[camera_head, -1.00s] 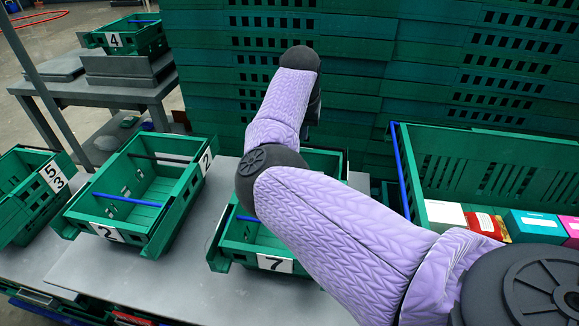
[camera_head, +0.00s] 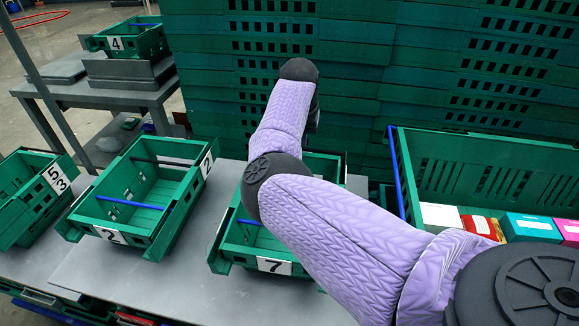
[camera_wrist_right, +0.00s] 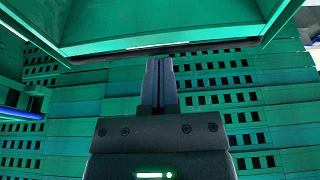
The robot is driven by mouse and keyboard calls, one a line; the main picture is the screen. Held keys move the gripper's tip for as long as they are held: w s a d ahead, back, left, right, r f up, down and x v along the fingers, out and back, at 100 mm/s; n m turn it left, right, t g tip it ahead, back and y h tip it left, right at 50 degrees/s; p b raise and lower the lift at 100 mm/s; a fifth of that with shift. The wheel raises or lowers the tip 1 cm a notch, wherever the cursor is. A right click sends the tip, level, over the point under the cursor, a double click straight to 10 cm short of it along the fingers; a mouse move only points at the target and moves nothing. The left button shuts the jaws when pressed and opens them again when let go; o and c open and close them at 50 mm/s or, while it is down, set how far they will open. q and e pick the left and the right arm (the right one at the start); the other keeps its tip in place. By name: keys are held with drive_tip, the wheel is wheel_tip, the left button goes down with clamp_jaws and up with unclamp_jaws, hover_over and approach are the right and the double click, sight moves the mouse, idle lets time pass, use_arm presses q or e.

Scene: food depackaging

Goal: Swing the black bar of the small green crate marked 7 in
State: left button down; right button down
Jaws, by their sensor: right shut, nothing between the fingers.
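The small green crate marked 7 (camera_head: 228,241) stands on the grey table, its 7 label (camera_head: 273,266) facing me. My right arm crosses over it and hides much of its inside and far end. A piece of its blue bar (camera_head: 248,222) shows; its black bar is hidden in the head view. In the right wrist view, a green crate wall fills the top, with a dark bar (camera_wrist_right: 215,49) along its lower edge. My right gripper (camera_wrist_right: 160,60) is shut and empty, its fingertips close to that bar; I cannot tell if they touch. My left gripper is out of view.
A crate marked 2 (camera_head: 160,230) stands to the left, and one marked 5 and 3 (camera_head: 30,215) at the far left. A larger crate (camera_head: 470,150) with boxes is at the right. Stacked green crates (camera_head: 215,60) rise behind like a wall.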

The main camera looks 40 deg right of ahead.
use_arm(q)
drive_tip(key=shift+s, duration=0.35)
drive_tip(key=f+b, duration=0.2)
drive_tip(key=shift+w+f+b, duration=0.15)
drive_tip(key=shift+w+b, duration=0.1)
drive_tip(key=shift+b, duration=0.05)
use_arm(e)
drive_tip(key=shift+w+d, duration=0.8)
drive_tip(key=shift+d, duration=0.2)
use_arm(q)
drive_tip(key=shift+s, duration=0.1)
use_arm(e)
drive_tip(key=shift+f, duration=0.15)
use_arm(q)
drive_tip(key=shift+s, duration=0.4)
use_arm(e)
drive_tip(key=shift+f, duration=0.7)
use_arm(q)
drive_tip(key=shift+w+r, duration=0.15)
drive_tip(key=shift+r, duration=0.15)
